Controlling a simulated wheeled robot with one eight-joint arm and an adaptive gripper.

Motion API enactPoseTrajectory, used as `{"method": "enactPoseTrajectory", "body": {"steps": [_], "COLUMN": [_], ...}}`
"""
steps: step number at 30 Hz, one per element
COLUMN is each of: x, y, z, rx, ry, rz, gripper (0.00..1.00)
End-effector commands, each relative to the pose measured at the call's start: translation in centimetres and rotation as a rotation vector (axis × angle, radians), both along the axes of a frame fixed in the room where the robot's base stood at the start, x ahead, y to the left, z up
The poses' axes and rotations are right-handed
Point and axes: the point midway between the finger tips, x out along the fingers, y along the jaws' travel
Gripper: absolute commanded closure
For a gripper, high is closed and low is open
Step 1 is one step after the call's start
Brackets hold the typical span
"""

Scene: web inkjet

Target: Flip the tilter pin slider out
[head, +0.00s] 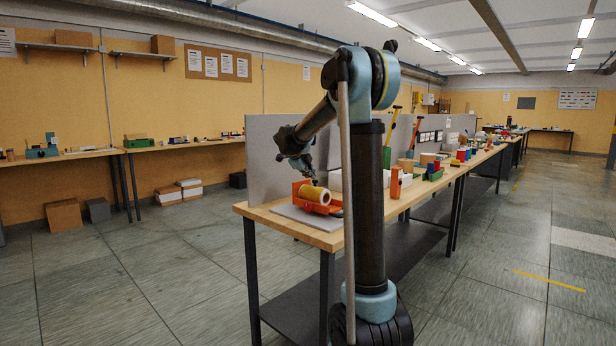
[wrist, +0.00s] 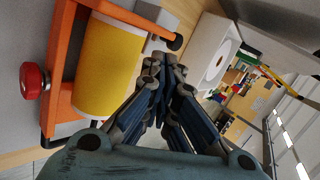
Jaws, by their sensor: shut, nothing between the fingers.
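An orange frame (head: 301,190) holding a yellow roll (head: 316,194) sits on a grey plate (head: 300,216) on the near end of the workbench. In the wrist view the orange frame (wrist: 62,60) surrounds the yellow roll (wrist: 108,65), with a red knob (wrist: 33,80) on one side and a black knob on a pin (wrist: 172,41) on the other. I cannot tell which part is the tilter pin slider. My gripper (wrist: 164,70) is shut and empty, beside the roll and near the black knob; contact cannot be told. In the head view my gripper (head: 309,177) is just above the roll.
The wooden workbench (head: 262,221) has a grey panel (head: 270,150) behind the device. White boxes and an orange block (head: 395,183) stand further along it. In the wrist view a white box with a round mark (wrist: 212,62) lies beyond my fingers.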

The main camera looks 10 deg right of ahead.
Motion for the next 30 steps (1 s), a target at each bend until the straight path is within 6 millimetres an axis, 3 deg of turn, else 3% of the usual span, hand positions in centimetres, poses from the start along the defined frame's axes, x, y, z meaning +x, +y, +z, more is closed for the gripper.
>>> {"method": "enactPoseTrajectory", "body": {"steps": [12, 30], "x": [3.6, 4.4], "y": [-2.5, -3.2], "z": [-3.9, -4.5], "rx": [-0.001, -0.001], "ry": [-0.001, -0.001], "rz": [-0.001, 0.000], "gripper": [1.00, 1.00]}}
